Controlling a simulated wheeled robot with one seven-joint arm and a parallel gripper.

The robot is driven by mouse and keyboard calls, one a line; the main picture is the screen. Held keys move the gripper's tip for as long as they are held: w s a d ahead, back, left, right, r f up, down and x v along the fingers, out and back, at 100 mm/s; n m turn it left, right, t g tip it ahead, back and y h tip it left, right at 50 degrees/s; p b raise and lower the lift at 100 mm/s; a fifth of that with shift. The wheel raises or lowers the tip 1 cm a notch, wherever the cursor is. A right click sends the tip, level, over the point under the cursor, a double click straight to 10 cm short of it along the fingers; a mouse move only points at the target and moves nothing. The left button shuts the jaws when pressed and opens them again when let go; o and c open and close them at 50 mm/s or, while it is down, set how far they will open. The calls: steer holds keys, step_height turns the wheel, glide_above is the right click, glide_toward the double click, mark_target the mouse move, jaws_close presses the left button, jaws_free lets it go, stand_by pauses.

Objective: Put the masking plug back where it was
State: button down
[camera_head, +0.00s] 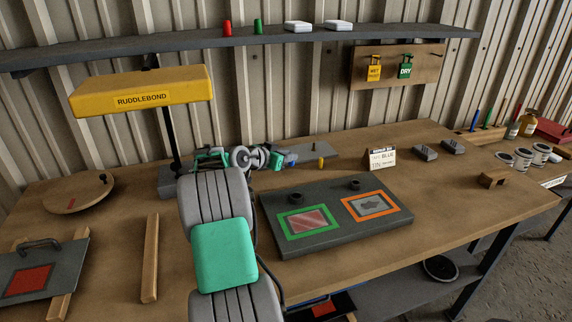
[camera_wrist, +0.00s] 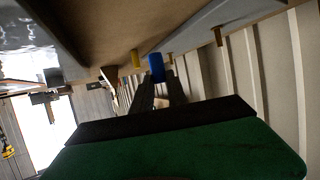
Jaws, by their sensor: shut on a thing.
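My gripper (camera_head: 291,158) is low over the back of the bench, left of a flat grey plate (camera_head: 318,151). In the wrist view my gripper (camera_wrist: 158,84) is shut on a blue plug (camera_wrist: 156,67), a short cylinder at the fingertips. In the head view the blue plug is too small to make out clearly. A yellow plug (camera_head: 321,162) stands near the grey plate's front edge; it also shows in the wrist view (camera_wrist: 135,57). A thin post (camera_head: 315,145) rises from the plate. I cannot tell whether the blue plug touches anything.
A dark panel (camera_head: 338,238) with green and orange framed windows lies in front. A card reading BLUE (camera_head: 382,158) stands right of the plate. A yellow RUDDLEBOND lamp (camera_head: 142,92) stands left. WET (camera_head: 374,68) and DRY (camera_head: 405,67) tags hang behind.

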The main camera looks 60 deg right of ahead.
steer(key=shift+w+d+f, duration=0.15)
steer(key=shift+w+f, duration=0.1)
steer(key=shift+f, duration=1.9)
steer(key=c, duration=1.3)
jaws_free()
steer(key=shift+r, duration=0.1)
steer(key=shift+r, duration=0.15)
steer(key=b+v, duration=0.1)
steer(key=v, duration=1.1)
